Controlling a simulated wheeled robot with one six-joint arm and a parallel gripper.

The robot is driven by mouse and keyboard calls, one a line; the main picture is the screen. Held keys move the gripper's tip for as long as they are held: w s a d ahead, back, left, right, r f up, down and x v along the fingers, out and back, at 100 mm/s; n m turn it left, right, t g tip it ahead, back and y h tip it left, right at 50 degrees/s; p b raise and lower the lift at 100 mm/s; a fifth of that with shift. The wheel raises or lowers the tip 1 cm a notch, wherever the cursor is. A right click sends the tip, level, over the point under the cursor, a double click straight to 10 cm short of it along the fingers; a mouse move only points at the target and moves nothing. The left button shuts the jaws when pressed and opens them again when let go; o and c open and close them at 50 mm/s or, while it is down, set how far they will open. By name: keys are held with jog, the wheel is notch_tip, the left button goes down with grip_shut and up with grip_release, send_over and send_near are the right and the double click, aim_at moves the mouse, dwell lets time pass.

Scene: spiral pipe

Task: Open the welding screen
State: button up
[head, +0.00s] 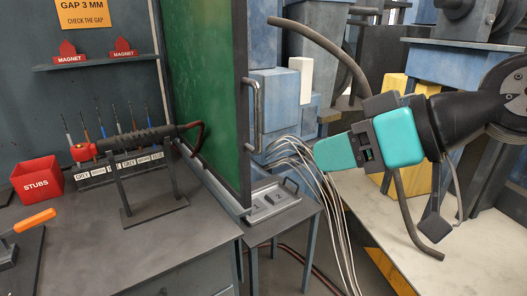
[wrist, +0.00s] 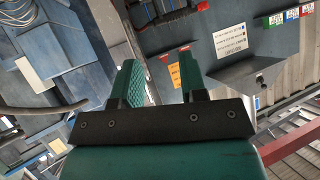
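The welding screen (head: 210,85) is a green panel in a dark frame, standing upright at the back right of the workbench in the head view. A vertical grey bar handle (head: 259,118) is fixed to its right edge. The screen's lower edge meets a rail on the bench. My teal gripper (head: 318,154) is to the right of the handle, pointing left, and apart from it in the picture; the depth between them is unclear. In the wrist view my gripper (wrist: 160,70) has its two fingers apart with nothing between them. I cannot make out the handle in the wrist view.
A small metal plate marked 1 and 2 (head: 270,199) lies below the handle. Several pale cables (head: 315,180) hang under my gripper. A black torch stand (head: 150,190) and red STUBS box (head: 37,180) stand on the bench. Blue blocks (head: 275,95) sit behind the screen.

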jog(key=w+d+t+y+b, duration=0.2)
jog(key=w+t+y+b, duration=0.1)
jog(key=w+t+b, duration=0.3)
jog(key=p+x, duration=0.1)
jog(key=x, duration=0.7)
jog(key=p+x, duration=0.2)
jog(key=x, duration=0.7)
jog(key=shift+s+a, duration=0.2)
jog(key=shift+s, duration=0.05)
grip_shut()
